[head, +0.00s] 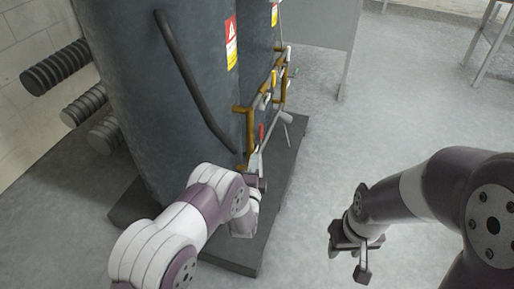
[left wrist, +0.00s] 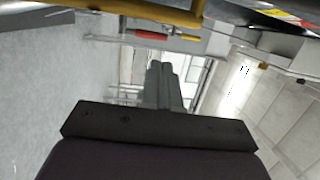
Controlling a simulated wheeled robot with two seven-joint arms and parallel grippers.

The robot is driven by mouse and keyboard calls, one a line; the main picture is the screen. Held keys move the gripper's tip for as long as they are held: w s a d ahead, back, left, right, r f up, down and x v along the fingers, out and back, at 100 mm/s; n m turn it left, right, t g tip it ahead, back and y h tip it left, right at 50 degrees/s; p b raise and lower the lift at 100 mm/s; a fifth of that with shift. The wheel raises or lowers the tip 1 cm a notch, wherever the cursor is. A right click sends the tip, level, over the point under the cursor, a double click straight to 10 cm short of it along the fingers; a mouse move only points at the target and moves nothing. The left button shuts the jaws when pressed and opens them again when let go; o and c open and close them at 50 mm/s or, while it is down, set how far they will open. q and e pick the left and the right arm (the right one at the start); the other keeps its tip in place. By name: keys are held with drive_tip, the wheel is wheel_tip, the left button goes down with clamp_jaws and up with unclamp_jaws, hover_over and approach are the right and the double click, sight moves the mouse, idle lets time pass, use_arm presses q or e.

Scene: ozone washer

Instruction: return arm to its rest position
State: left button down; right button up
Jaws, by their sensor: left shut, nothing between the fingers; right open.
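My left arm reaches in from the left in the head view, and its gripper (head: 254,165) is by the pipework on the front of the dark tank. In the left wrist view the left gripper's fingers (left wrist: 163,72) are together with nothing between them. A red-handled part (left wrist: 150,35) shows just beyond the fingertips there. It also shows in the head view (head: 262,132), close above the left gripper; I cannot tell whether they touch. My right gripper (head: 352,262) hangs over the bare floor at the right, open and empty.
The large dark tank (head: 150,110) stands on a dark base (head: 280,190). Yellow and grey pipes (head: 250,125) run along its front beside my left gripper. Ribbed pipes (head: 55,68) stick out at the far left. The floor (head: 390,110) between and beyond my arms is clear.

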use_arm(q)
drive_tip(key=s+a+f+n+g, duration=0.1)
drive_tip(key=s+f+n+g, duration=0.6)
drive_tip(key=s+f+g, duration=0.3)
drive_tip(key=s+a+r+n+g+y, duration=0.1)
drive_tip(key=s+a+r+n+g, duration=0.5)
drive_tip(key=s, duration=0.5)
drive_tip(key=s+a+r+n+g+y, duration=0.1)
drive_tip(key=s+a+r+n+g, duration=0.2)
drive_tip(key=s+a+r+n, duration=0.65)
wheel_tip(320, 180, up, 36)
drive_tip(key=s+m+t+p, duration=0.1)
drive_tip(key=m+p, duration=0.2)
drive_tip(key=p, duration=2.9)
drive_tip(key=shift+s+f+t+p, duration=0.25)
drive_tip(key=shift+t+p, duration=0.05)
drive_tip(key=shift+p, duration=0.05)
